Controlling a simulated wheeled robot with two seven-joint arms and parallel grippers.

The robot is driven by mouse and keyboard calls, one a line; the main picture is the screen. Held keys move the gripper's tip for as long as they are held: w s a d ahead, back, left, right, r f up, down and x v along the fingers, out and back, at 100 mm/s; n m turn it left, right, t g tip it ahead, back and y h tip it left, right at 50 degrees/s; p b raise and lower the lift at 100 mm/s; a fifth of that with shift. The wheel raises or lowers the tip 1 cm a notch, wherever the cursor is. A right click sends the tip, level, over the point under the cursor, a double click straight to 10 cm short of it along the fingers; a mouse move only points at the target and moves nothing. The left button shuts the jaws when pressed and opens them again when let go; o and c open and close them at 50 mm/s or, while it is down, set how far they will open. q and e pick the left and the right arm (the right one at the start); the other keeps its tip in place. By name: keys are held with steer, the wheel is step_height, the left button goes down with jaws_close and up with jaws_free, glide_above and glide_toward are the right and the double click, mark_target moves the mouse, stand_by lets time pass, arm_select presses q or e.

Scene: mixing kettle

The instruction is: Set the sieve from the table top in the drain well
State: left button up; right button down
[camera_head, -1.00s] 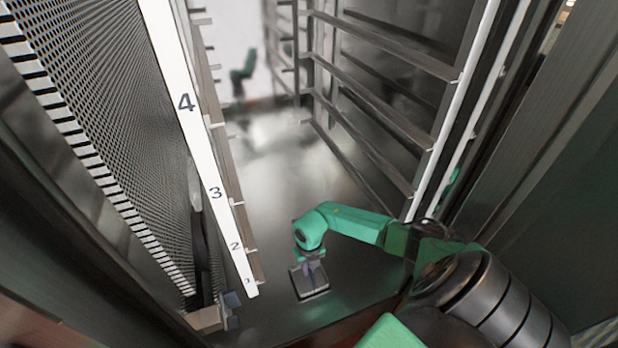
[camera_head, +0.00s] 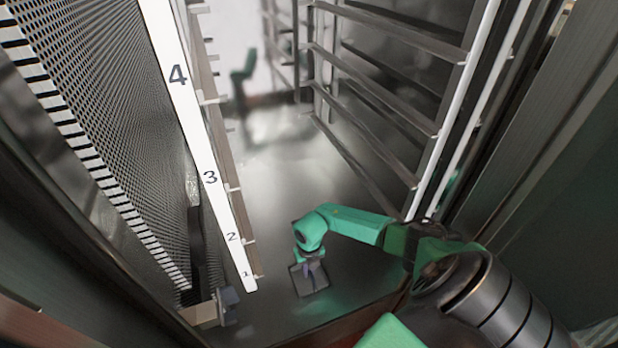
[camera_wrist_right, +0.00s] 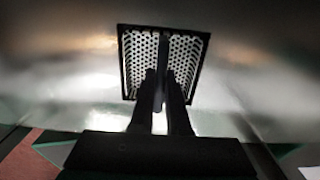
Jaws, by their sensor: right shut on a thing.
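The sieve (camera_head: 301,283) is a small square perforated plate low in the middle of the head view, at the steel floor. In the right wrist view the sieve (camera_wrist_right: 136,58) shows its holes inside a dark square border, with a rib down its middle. My right gripper (camera_head: 312,269) points down over it. In the right wrist view its fingers (camera_wrist_right: 161,90) are shut on the sieve's middle part. The sieve looks level and about flush with the floor, inside the drain well's outline. The well's inside is hidden under it. My left gripper is not in view.
A steel chamber surrounds the arm. A white numbered strip (camera_head: 191,120) and a perforated panel (camera_head: 110,80) stand on the left. Rack rails (camera_head: 380,88) line the right wall. The floor (camera_head: 270,180) behind the sieve is clear.

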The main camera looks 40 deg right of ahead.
steer(key=shift+f, duration=0.25)
stand_by(0.6)
steer(key=shift+c, duration=1.7)
jaws_free()
step_height(320, 180, up, 7)
steer(key=p, duration=0.6)
